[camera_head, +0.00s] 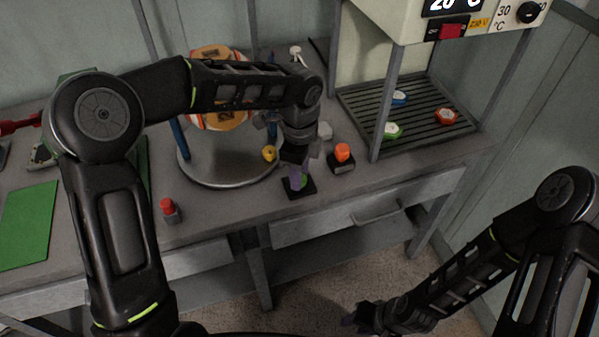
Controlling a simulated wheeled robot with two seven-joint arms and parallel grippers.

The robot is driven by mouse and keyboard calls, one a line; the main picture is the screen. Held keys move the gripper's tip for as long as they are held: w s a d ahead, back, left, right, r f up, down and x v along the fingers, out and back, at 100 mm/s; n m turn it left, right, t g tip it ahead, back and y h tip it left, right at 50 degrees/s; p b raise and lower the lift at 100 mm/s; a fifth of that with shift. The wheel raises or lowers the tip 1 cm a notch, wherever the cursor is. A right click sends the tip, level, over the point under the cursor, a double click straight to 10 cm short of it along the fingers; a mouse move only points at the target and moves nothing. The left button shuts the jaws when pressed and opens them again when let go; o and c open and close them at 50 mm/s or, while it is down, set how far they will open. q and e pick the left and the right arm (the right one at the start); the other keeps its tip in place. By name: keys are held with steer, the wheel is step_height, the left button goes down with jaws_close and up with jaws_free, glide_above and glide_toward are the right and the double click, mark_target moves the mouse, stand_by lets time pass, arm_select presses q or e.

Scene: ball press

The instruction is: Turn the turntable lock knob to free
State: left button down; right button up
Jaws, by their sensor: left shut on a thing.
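My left gripper (298,178) points down at the bench's front edge and is shut on a small knob on a black square base (302,192). The fingers hide most of this knob; a bit of green shows between them. The round grey turntable (222,168) lies just behind and to the left, with a large orange, white and striped ball (222,115) above it, partly hidden by my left arm. A yellow piece (269,153) sits at the turntable's right rim. My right gripper (362,318) hangs low over the floor, away from the bench; its fingers are too dark to read.
An orange-red knob (343,152) on a dark base stands close right of my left gripper. A red button (167,205) is at the front left. A slatted rack (420,115) with several coloured round pieces lies at right under the control box (425,20). A green mat (28,225) lies far left.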

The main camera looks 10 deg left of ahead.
arm_select(q)
steer(key=shift+n, duration=0.5)
steer(key=n+b, duration=0.1)
steer(key=n, duration=0.2)
steer(key=shift+n, duration=0.3)
steer(key=n+b, duration=0.1)
steer(key=n, duration=0.3)
steer(key=shift+n, duration=0.3)
steer(key=n, duration=0.4)
steer(key=shift+b, duration=0.35)
steer(key=n, duration=0.4)
steer(key=shift+n, duration=0.3)
steer(key=c, duration=1.1)
jaws_free()
steer(key=shift+o, duration=0.2)
